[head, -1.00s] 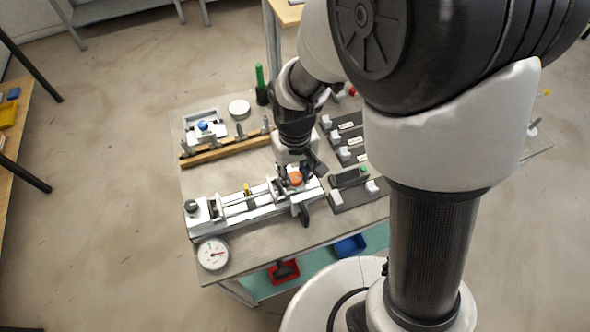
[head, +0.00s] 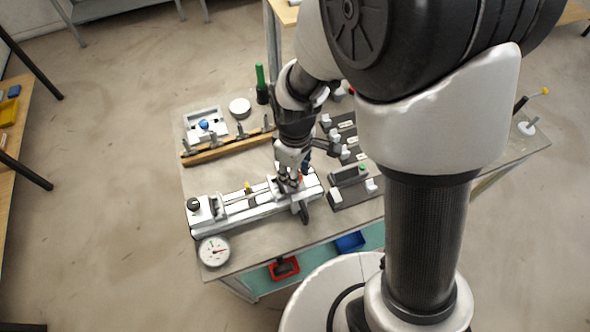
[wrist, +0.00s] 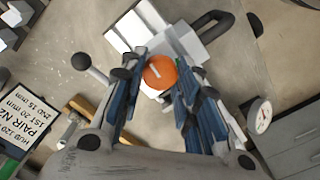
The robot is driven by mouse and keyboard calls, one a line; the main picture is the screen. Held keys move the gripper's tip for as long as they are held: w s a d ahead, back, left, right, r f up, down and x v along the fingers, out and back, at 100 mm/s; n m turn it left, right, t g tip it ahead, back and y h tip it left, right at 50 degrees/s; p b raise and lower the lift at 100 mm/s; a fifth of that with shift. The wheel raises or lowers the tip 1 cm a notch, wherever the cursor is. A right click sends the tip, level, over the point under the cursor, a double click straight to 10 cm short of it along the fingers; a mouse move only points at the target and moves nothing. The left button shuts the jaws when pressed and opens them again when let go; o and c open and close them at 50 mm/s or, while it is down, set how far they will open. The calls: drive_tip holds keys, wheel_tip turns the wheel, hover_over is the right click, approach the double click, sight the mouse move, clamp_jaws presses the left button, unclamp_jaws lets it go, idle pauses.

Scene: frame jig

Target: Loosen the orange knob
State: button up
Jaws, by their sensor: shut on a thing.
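The orange knob (wrist: 160,72) sits on the right end of the white frame jig (head: 238,208). It is round with a pale mark on top in the wrist view. In the head view it is mostly hidden by my gripper (head: 290,186). My gripper, also in the wrist view (wrist: 157,82), has its blue-padded fingers on both sides of the knob and is shut on it. A black handle (head: 304,212) sticks out from the jig's right end, close to my gripper.
A dial gauge (head: 214,251) lies at the table's front left. A wooden rail with clamps (head: 230,145), a small fixture with a blue knob (head: 204,125) and a green-handled tool (head: 261,82) stand behind. Dark blocks with white parts (head: 350,174) lie to the right.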

idle(0.5)
drive_tip(key=o, duration=1.1)
drive_tip(key=shift+r, duration=0.1)
wheel_tip(320, 180, up, 12)
drive_tip(key=shift+f, duration=0.1)
